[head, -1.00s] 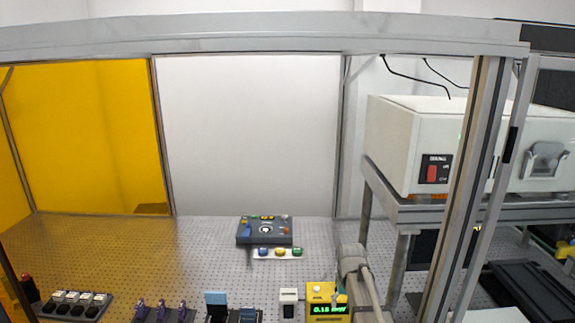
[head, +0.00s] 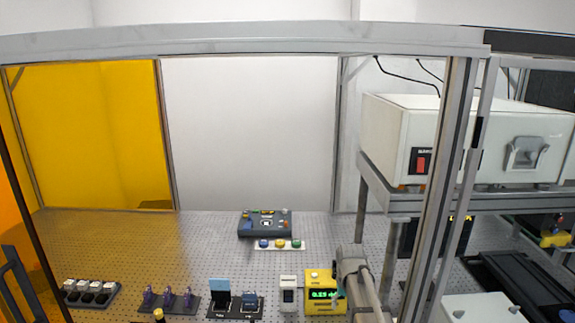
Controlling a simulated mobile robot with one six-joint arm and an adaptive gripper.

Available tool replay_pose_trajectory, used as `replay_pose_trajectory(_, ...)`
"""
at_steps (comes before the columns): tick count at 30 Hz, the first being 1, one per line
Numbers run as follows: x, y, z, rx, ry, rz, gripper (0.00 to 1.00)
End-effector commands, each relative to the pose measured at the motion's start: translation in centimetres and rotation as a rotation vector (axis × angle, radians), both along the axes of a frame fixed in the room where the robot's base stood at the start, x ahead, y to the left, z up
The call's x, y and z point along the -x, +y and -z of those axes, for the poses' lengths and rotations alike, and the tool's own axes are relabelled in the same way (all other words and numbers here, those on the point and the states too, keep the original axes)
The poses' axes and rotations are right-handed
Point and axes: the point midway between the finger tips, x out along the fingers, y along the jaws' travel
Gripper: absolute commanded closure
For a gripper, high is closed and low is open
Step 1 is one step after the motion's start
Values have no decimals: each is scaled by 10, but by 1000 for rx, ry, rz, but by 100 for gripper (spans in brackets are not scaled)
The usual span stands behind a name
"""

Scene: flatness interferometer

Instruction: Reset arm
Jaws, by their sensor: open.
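My gripper is not recognisable in the head view. A grey jointed tube (head: 354,272), which may be a link of my arm, rises from the lower edge right of centre. Its far end is not shown. A dark control box (head: 265,222) with buttons and a small dial stands on the perforated bench (head: 215,240) near the back. A white strip (head: 279,244) with blue, yellow and green buttons lies in front of it.
A metal frame post (head: 447,190) stands right. Yellow meter (head: 324,295), white device (head: 288,293), black holders (head: 237,308), purple parts (head: 168,297) and rack (head: 90,292) line the front. A white instrument (head: 470,140) sits on a shelf. The bench middle is clear.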

Motion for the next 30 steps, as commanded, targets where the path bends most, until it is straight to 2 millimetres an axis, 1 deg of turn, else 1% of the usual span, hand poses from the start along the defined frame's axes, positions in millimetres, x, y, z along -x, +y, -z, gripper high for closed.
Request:
replay_pose_trajectory(1, 8, 1, 0, 0, 0, 0, 23)
replay_pose_trajectory(5, 19, 1, 0, 0, 0, -1, 23)
replay_pose_trajectory(10, 40, 2, 0, 0, 0, -1, 23)
replay_pose_trajectory(14, 61, 3, 0, 0, 0, -1, 23)
replay_pose_trajectory(30, 161, 7, 0, 1, 1, -4, 23)
